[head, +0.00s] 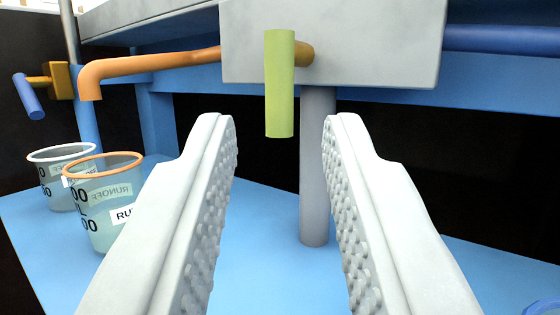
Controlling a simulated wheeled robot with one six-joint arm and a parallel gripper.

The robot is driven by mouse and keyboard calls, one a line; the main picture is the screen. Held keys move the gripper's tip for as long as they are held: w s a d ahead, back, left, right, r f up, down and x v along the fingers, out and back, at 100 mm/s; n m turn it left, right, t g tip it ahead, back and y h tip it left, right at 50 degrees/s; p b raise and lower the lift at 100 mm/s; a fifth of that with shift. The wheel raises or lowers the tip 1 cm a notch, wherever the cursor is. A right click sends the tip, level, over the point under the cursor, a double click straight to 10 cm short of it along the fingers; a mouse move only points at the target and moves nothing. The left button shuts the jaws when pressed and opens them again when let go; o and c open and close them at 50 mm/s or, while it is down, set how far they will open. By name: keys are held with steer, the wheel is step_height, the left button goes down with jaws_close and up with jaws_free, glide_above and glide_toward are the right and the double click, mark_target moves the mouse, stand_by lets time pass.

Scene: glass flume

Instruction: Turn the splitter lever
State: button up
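The splitter lever (279,85) is a yellow-green bar that hangs straight down in front of a grey box (390,45). An orange-brown stub (304,54) joins it to the box. My gripper (277,125) is open and empty, with one pale finger on each side of the picture. The lever shows in the gap between the fingertips, beyond them and a little above; I see no contact. An orange spout pipe (140,67) leaves the box to the left and bends down at its end.
Two clear cups stand at left on the blue shelf (260,225), one orange-rimmed (100,190) and one white-rimmed (60,154). A grey vertical pipe (317,180) stands behind the gap. A blue-handled valve (29,97) is at far left.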

steer(key=shift+s, duration=1.75)
steer(key=s+a+r+g+h, duration=0.1)
steer(key=s+a+r, duration=0.2)
steer(key=a+r, duration=0.35)
steer(key=s+a+r, duration=0.3)
steer(key=r, duration=0.7)
steer(key=s+a+r+g+h, duration=0.1)
steer(key=s+a+r, duration=0.25)
steer(key=r, duration=0.45)
steer(key=s+a+r+g, duration=0.1)
steer(key=s+a+r, duration=0.2)
steer(key=s, duration=0.5)
steer(key=s+a+r+g+y, duration=0.1)
steer(key=s+a+r, duration=0.2)
steer(key=s+a, duration=0.2)
steer(key=s+a+r+y, duration=0.1)
steer(key=s+a+r, duration=0.2)
steer(key=s, duration=0.9)
steer(key=shift+a+r+g, duration=0.35)
steer(key=shift+a+g, duration=0.05)
steer(key=shift+a, duration=0.05)
